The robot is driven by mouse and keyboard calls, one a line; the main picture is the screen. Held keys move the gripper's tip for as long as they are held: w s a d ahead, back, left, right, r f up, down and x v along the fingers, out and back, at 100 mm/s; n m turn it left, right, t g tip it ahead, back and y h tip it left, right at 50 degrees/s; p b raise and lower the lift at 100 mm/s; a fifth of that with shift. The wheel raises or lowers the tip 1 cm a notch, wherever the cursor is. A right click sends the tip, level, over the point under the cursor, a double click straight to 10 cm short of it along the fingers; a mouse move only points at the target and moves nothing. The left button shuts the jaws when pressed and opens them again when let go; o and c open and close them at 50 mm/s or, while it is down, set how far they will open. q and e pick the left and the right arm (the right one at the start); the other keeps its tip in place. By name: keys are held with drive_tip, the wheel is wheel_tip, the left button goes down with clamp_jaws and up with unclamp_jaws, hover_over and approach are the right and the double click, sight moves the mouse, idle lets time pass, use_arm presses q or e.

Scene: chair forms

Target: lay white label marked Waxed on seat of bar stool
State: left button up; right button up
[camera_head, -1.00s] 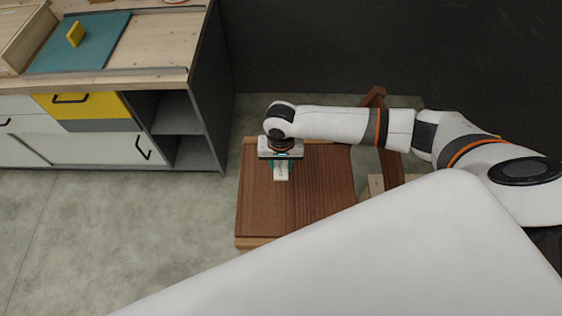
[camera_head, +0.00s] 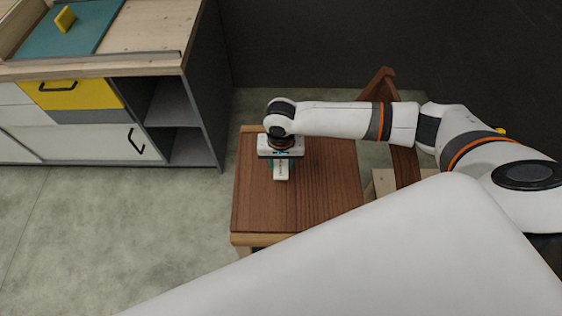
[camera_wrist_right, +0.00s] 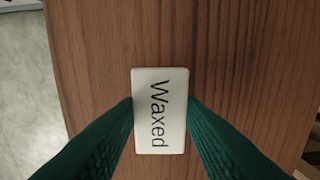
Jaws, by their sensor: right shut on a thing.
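The white label (camera_wrist_right: 160,130) marked "Waxed" lies between the green fingertips of my right gripper (camera_wrist_right: 160,103) in the right wrist view, and both fingers touch its long sides. In the head view my right gripper (camera_head: 282,163) points down over the brown wooden seat (camera_head: 300,205), near its far left part, with the label (camera_head: 281,173) showing below the jaws. The label looks flat over the seat; I cannot tell whether it touches the wood. My left gripper is not in view.
A brown curved backrest (camera_head: 404,165) rises at the seat's right side. A pale wooden piece (camera_head: 385,182) shows beside it. A cabinet (camera_head: 205,100) with a yellow drawer (camera_head: 75,95) stands at the left. The seat's front part is bare.

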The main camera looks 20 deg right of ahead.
drive_tip(key=shift+f, duration=0.5)
drive_tip(key=shift+f+b, duration=0.4)
drive_tip(key=shift+f, duration=1.4)
drive_tip(key=o, duration=1)
drive_tip(key=shift+o, duration=0.2)
drive_tip(key=shift+r, duration=0.1)
wheel_tip(320, 180, up, 10)
drive_tip(key=p, duration=1.2)
